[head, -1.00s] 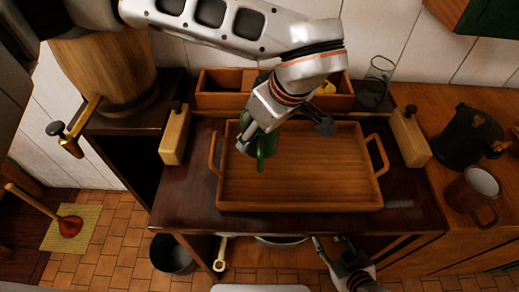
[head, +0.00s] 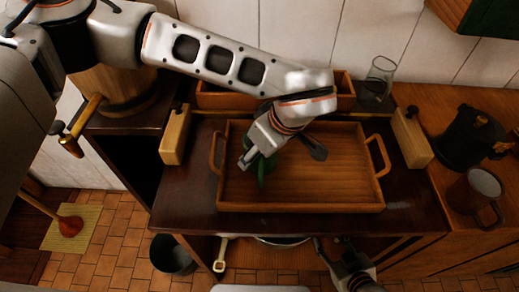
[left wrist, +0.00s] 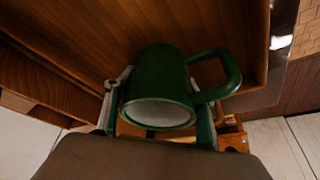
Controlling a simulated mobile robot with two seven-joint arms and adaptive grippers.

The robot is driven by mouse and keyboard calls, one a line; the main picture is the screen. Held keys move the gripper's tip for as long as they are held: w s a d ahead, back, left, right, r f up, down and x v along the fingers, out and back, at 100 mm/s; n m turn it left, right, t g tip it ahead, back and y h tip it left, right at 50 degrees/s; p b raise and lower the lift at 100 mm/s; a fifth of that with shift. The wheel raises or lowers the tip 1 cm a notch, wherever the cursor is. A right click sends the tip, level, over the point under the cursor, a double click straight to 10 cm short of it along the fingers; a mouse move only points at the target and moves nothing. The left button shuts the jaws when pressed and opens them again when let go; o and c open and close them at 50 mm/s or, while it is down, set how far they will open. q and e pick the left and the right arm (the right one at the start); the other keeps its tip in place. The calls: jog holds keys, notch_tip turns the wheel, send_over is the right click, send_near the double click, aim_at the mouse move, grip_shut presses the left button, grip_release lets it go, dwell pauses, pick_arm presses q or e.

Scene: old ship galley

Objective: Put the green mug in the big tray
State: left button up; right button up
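The green mug (head: 262,166) is over the left part of the big wooden tray (head: 330,206), partly hidden under my left gripper (head: 277,158). In the left wrist view the mug (left wrist: 158,85) sits between the two fingers, which close on its sides; its pale round opening or base faces the camera and its handle points right. I cannot tell whether the mug touches the tray floor. The rest of the tray is empty. My right gripper (head: 334,246) is low at the table's front edge, empty, with its fingers apart.
A wooden box (head: 215,98) stands behind the tray, with a clear glass (head: 378,78) beside it. Wooden blocks (head: 174,137) (head: 411,138) flank the tray. A dark pot (head: 466,137) and a brown mug (head: 470,195) are at right. A barrel (head: 108,88) is at left.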

pick_arm(q)
jog(key=shift+o, duration=0.8)
jog(key=shift+d+r, duration=0.1)
jog(key=shift+r, duration=0.35)
jog(key=v, duration=1.1)
jog(key=shift+r, duration=0.2)
jog(key=shift+s, duration=0.1)
